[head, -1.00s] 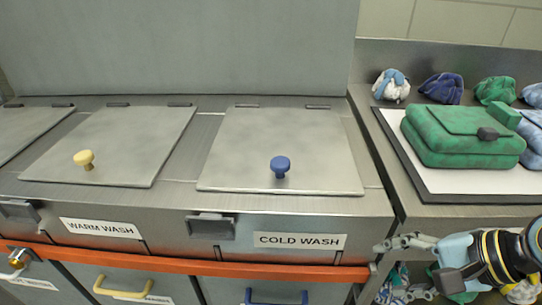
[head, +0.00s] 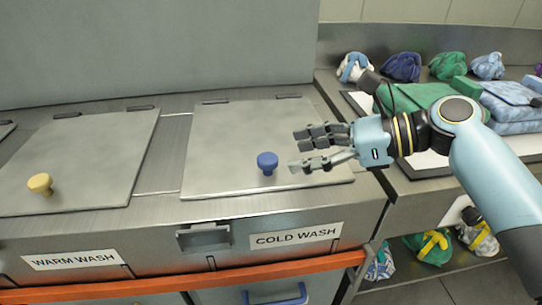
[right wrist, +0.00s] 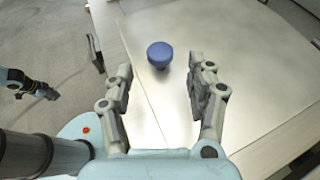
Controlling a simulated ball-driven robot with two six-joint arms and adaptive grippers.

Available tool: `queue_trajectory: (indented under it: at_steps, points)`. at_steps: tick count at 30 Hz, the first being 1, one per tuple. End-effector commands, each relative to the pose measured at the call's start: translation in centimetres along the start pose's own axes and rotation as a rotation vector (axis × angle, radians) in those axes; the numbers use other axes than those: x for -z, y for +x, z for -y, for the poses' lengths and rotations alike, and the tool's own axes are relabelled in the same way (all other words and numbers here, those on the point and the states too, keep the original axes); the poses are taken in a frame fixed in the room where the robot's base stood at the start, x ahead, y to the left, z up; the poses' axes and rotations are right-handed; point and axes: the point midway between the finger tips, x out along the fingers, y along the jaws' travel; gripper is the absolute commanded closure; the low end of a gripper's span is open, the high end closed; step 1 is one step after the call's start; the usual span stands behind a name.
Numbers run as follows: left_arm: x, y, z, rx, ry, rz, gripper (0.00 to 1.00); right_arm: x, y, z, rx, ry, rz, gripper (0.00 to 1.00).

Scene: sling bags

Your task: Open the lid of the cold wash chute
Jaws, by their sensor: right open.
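The cold wash lid (head: 235,131) is a flat grey metal plate lying shut, hinged along its back edge. Its round blue knob (head: 267,162) stands near the front edge. The "COLD WASH" label (head: 296,236) is on the front panel below. My right gripper (head: 298,152) is open and empty over the right part of the lid, its fingers pointing left toward the knob. In the right wrist view the blue knob (right wrist: 160,54) lies ahead, between the lines of the two open fingers (right wrist: 160,85) and beyond their tips. My left gripper is not in the head view.
The warm wash lid (head: 85,155) with a yellow knob (head: 40,183) lies shut to the left. An orange rail (head: 190,279) runs along the front. On the right counter are a green bag (head: 400,97), folded blue cloth (head: 512,108) and several cloth bundles (head: 402,67).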

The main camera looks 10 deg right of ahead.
Motion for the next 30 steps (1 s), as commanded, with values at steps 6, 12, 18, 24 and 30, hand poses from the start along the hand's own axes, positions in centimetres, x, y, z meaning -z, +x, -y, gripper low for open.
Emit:
queue_trajectory:
  at_steps: [6,12,18,24,30]
  points:
    - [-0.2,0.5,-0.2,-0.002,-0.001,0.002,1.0,0.0,4.2,-0.1,-0.002,0.0,0.002,0.44]
    - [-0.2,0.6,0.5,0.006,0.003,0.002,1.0,0.0,5.8,0.0,0.0,-0.003,-0.001,0.44]
    - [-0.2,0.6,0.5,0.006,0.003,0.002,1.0,0.0,6.0,0.0,0.0,-0.004,-0.002,0.44]
    - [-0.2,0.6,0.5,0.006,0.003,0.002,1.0,0.0,6.0,0.0,0.0,-0.003,-0.002,0.58]
    - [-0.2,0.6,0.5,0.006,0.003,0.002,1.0,0.0,6.0,0.0,0.0,-0.003,-0.002,0.84]
